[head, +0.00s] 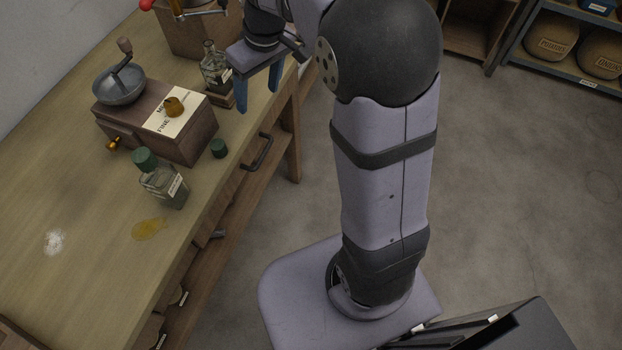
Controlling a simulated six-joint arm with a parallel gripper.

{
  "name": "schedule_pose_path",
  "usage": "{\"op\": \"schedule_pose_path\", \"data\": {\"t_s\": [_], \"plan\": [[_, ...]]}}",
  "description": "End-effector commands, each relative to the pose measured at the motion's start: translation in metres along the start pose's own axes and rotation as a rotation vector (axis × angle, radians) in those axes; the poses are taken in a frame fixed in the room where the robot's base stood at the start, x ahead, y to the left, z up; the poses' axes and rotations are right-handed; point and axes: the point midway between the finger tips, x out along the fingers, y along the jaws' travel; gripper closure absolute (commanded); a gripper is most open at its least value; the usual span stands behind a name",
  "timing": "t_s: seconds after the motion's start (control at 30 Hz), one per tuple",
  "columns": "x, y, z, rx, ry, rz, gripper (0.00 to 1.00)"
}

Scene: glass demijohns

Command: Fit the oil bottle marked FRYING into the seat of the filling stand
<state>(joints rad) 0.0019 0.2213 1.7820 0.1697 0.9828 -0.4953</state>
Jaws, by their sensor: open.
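A glass bottle with a green cap (162,183) stands on the workbench, near its front edge. A white label is on its side, but I cannot read the wording. A second glass bottle (211,66), uncapped and with a dark label, stands farther back on or in a small dark wooden base (229,101); I cannot tell whether this base is the filling stand. Which bottle is marked FRYING cannot be read. My gripper (257,98) has two blue fingers spread apart with nothing between them. It is to the right of the uncapped bottle, by the bench edge.
A grinder (185,132) with a metal bowl and crank stands behind the capped bottle. A loose green cap (218,148) lies beside it. An amber spill (149,229) and white powder (54,241) mark the workbench (85,290), whose near-left top is otherwise clear.

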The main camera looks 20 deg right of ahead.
Motion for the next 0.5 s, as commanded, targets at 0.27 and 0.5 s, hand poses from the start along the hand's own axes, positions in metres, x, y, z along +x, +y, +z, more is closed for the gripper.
{"op": "schedule_pose_path", "data": {"t_s": [0.27, 0.5], "plan": [[0.035, -0.025, 0.13, 0.251, -0.119, 0.061, 0.38], [0.053, -0.042, 0.202, 0.375, -0.173, 0.098, 0.38]]}}
